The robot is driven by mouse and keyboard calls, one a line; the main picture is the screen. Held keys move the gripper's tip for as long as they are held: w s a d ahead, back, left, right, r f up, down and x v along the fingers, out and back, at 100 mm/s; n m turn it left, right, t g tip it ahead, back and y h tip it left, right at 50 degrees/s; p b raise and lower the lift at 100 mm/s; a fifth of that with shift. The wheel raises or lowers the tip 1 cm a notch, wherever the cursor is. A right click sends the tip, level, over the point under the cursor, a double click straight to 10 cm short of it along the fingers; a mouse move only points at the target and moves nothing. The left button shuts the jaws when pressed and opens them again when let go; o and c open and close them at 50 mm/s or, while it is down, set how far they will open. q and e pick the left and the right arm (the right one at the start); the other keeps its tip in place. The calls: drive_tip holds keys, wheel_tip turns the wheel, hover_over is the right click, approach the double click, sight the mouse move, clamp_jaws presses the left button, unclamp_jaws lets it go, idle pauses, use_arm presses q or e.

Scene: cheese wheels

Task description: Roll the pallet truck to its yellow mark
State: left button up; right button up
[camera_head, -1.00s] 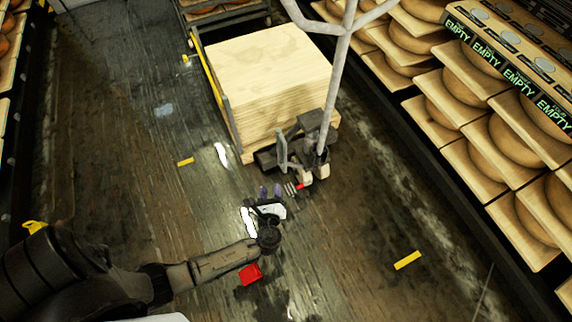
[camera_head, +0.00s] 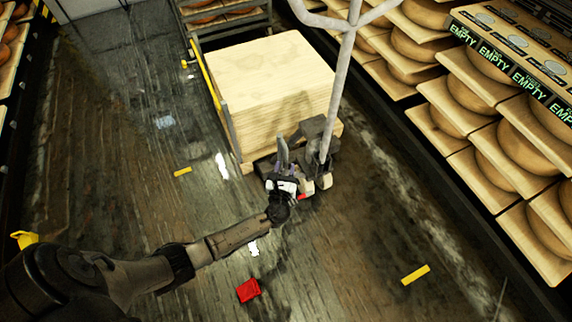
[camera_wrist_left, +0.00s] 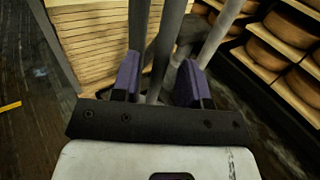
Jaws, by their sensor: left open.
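The pallet truck (camera_head: 313,180) stands with a loaded stack of pale boards (camera_head: 270,80) on it. Its long grey handle (camera_head: 343,95) rises up toward me. My left gripper (camera_head: 282,177) is at the near end of the truck, left of its wheels. In the left wrist view, its two purple fingers (camera_wrist_left: 158,82) are apart, with grey bars of the truck showing between and beyond them. I cannot tell whether they touch. Yellow floor marks lie at left (camera_head: 182,172) and at right front (camera_head: 415,274). My right gripper is out of view.
Racks of cheese wheels (camera_head: 490,150) line the right side, with more shelves (camera_head: 8,60) at the left edge. A loaded rack (camera_head: 225,22) stands behind the boards. A red object (camera_head: 248,290) lies on the floor. The floor left of the truck is mostly open.

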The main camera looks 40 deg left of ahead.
use_arm(q)
drive_tip(key=shift+b+x, duration=0.3)
drive_tip(key=shift+x, duration=0.95)
drive_tip(key=shift+c, duration=0.2)
clamp_jaws()
